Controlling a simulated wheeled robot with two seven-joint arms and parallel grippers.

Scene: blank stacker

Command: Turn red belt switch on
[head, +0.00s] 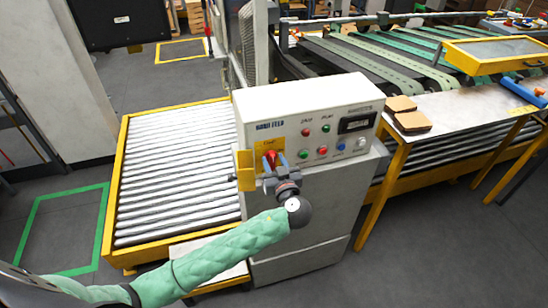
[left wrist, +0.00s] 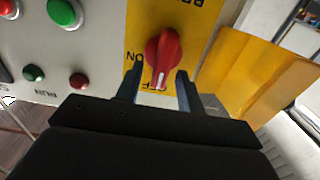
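The red belt switch (head: 270,157) is a rotary knob on a yellow plate at the left of the control panel (head: 300,117). In the left wrist view the red knob (left wrist: 162,58) has a pale pointer line at its lower end, near partly hidden lettering; "NO" shows to its left, upside down. My left gripper (head: 274,168) is at the knob. In the left wrist view its two fingers (left wrist: 160,88) stand apart on either side of the knob's lower end, with gaps visible, so contact is not clear. My right gripper is in neither view.
A yellow bracket (head: 245,170) juts out beside the switch; it also shows in the left wrist view (left wrist: 255,75). Green and red buttons and a small display (head: 357,123) fill the panel's right. A roller conveyor (head: 175,170) lies left. A table with brown blocks (head: 405,113) stands right.

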